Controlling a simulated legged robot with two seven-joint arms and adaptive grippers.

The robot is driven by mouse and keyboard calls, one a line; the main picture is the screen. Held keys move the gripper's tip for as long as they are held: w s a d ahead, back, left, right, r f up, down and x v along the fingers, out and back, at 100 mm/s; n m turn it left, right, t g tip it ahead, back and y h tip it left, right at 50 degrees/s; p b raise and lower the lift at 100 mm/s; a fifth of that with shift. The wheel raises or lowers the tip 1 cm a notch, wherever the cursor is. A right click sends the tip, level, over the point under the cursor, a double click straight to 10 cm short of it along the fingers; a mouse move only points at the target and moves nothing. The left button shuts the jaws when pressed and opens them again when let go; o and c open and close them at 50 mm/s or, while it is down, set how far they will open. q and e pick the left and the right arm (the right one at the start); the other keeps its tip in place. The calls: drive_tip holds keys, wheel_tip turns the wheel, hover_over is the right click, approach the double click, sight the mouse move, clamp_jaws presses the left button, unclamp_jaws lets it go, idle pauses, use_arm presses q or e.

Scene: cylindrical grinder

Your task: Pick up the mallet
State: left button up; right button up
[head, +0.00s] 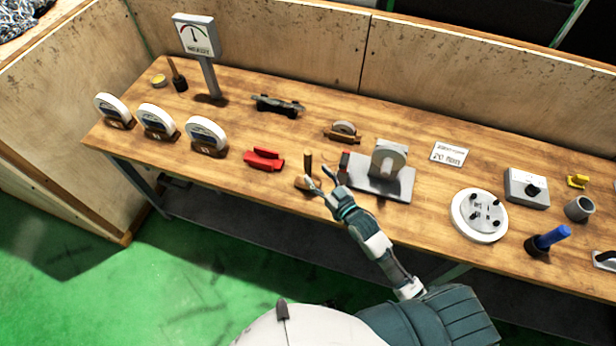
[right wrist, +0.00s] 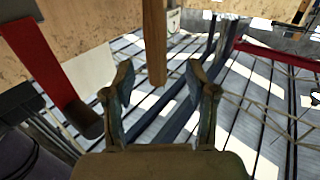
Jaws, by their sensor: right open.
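The mallet (head: 308,162) stands at the front edge of the wooden bench, its wooden handle pointing up and its head down on the bench top. My right gripper (head: 320,179) is open and empty, just right of the handle in the head view. In the right wrist view, the wooden handle (right wrist: 155,42) comes down from the top edge, between the two spread fingers (right wrist: 159,76) in the picture. I see no finger clearly touching it. The mallet's head is out of that view. My left gripper is not in view.
A red holder (head: 264,160) lies left of the mallet on the bench (head: 230,118). A grey grinder unit (head: 388,160) with a small red part stands close on the right. Several round gauges (head: 158,120) line the left front. A white disc (head: 478,215) with pegs lies farther right.

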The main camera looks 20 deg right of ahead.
sight(308, 162)
drive_tip(key=x, duration=0.6)
drive_tip(key=shift+w+d+p, duration=0.15)
drive_tip(key=shift+w+p, duration=0.25)
drive_tip(key=shift+w, duration=0.05)
drive_tip(key=shift+s, duration=0.1)
clamp_jaws()
